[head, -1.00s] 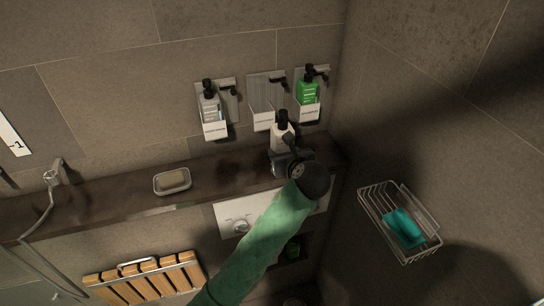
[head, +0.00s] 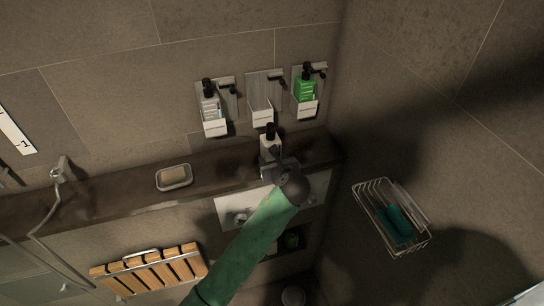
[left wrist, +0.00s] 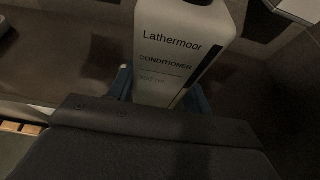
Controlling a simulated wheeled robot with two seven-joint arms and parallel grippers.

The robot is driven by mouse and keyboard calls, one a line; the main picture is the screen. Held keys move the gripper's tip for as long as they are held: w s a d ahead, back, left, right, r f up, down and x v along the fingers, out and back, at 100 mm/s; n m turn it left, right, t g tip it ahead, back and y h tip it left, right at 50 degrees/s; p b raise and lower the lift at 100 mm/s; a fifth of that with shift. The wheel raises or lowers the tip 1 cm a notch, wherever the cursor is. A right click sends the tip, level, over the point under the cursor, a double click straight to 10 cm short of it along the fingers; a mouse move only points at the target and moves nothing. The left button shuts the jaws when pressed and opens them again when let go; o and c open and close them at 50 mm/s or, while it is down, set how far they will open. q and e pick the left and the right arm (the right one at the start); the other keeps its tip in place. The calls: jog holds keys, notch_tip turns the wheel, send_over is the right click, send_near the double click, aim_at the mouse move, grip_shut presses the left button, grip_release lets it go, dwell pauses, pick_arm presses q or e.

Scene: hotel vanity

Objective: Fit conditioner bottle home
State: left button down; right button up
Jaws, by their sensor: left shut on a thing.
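The conditioner bottle (head: 270,143) is white with a black pump top and is held upright by my left gripper (head: 272,166) over the dark ledge, just below the wall holders. In the left wrist view the bottle (left wrist: 180,45) fills the middle, its label reading "Lathermoor CONDITIONER", with blue finger edges on both sides. The middle wall holder (head: 262,118) is empty, a pale bracket with a white front cup. It stands above the bottle, apart from it. The gripper hides the bottle's lower part. My right gripper is not in view.
A grey-white bottle (head: 209,108) sits in the left holder and a green bottle (head: 306,92) in the right holder. A soap dish (head: 174,184) stands on the ledge (head: 120,203). A wire basket (head: 414,246) hangs on the right wall. A slatted wooden seat (head: 150,270) is below.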

pick_arm(q)
jog(key=shift+f, duration=0.15)
jog(key=c, duration=0.6)
grip_release()
jog(key=shift+c, duration=0.2)
